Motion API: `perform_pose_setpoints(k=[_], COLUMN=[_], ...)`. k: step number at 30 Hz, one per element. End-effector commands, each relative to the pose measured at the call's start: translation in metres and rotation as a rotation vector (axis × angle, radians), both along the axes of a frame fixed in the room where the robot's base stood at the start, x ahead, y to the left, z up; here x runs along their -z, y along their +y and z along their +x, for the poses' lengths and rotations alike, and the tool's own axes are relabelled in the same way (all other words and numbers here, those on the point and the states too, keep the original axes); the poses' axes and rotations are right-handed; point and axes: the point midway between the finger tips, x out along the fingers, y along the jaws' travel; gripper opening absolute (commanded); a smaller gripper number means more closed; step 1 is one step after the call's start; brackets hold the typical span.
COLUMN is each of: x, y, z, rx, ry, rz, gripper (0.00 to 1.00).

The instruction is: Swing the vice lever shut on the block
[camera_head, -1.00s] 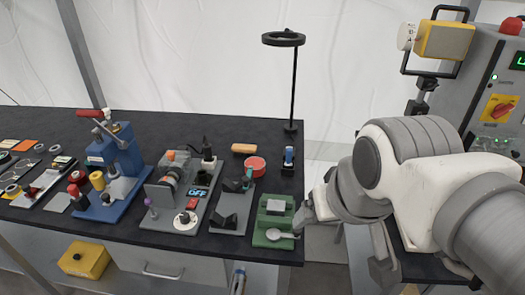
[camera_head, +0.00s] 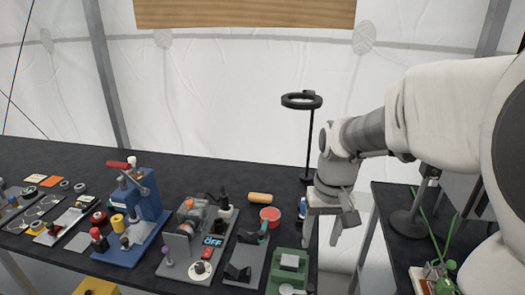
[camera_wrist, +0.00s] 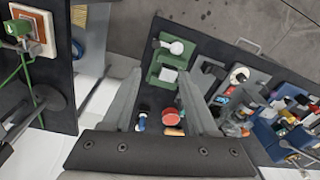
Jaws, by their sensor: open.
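The green vice (camera_head: 286,273) sits at the right front corner of the black bench, partly cut off by the bottom edge in the head view. A grey block (camera_head: 290,260) is in it. The pale lever (camera_head: 288,289) lies at its front; whether it is closed on the block I cannot tell. The wrist view shows the vice (camera_wrist: 154,71), the block (camera_wrist: 168,75) and the lever's round pale end (camera_wrist: 177,47). My gripper (camera_head: 324,238) is open and empty, pointing down above and to the right of the vice, apart from it.
A red round tin (camera_head: 270,214), an orange cylinder (camera_head: 260,198) and a ring lamp (camera_head: 302,101) stand behind the vice. A dark angled stand (camera_head: 240,268) and a grey machine with an OFF display (camera_head: 213,241) are to its left. A gap separates the bench from another table at right.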

Motion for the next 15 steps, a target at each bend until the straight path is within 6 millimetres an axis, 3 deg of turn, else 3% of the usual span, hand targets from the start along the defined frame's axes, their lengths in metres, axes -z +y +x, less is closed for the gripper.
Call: perform_pose_setpoints(k=[4, 11, 15], x=[0.010, 0.024, 0.046], y=[-0.002, -0.003, -0.003], z=[0.014, 0.017, 0.016], rx=[0.003, 0.004, 0.004], ry=[0.047, 0.065, 0.067], rz=[-0.020, -0.028, -0.030], gripper=[0.59, 0.59, 0.59])
